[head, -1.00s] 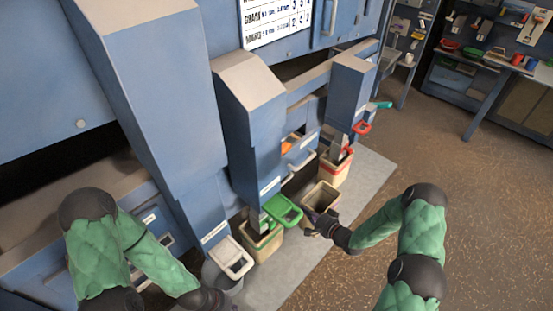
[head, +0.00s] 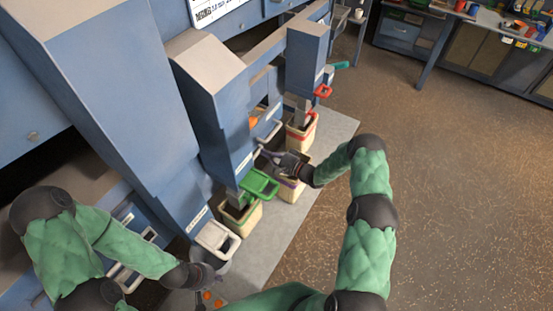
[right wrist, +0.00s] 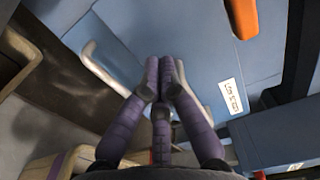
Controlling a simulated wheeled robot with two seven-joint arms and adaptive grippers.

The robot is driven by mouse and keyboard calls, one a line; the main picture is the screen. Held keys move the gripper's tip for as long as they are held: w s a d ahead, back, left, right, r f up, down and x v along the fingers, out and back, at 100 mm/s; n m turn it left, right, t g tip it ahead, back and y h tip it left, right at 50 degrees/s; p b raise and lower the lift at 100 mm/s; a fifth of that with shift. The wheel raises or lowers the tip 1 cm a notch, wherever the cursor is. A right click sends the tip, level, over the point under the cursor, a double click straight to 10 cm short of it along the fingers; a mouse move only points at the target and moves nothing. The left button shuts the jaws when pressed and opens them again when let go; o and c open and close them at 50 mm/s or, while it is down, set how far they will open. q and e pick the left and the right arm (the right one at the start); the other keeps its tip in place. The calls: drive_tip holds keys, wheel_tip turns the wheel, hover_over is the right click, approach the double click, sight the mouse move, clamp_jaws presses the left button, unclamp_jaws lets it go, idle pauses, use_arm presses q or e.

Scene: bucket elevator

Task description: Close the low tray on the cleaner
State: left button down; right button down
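In the head view, the blue tray front with a pale handle (head: 268,131) sits low on the blue cleaner (head: 215,100), between two spouts. In the right wrist view, its blue face (right wrist: 185,50) carries a small white label, and the pale handle (right wrist: 104,68) runs behind my fingers. My right gripper (head: 262,154) is close in front of this handle. In the right wrist view its purple fingertips (right wrist: 163,66) are together; contact with the tray is unclear. My left gripper (head: 203,296) is low at the left spout; its fingers are mostly hidden.
Open floor lies to the right.

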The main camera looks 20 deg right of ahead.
drive_tip(key=shift+x, duration=2.35)
drive_tip(key=shift+w+b, duration=0.1)
drive_tip(key=shift+b, duration=0.2)
drive_tip(key=b+x, duration=0.4)
drive_tip(key=x, duration=0.1)
drive_tip(key=shift+w+a+b, duration=0.25)
drive_tip(key=shift+a+b, duration=0.05)
drive_tip(key=shift+b, duration=0.1)
drive_tip(key=shift+r, duration=0.15)
drive_tip(key=shift+r, duration=0.1)
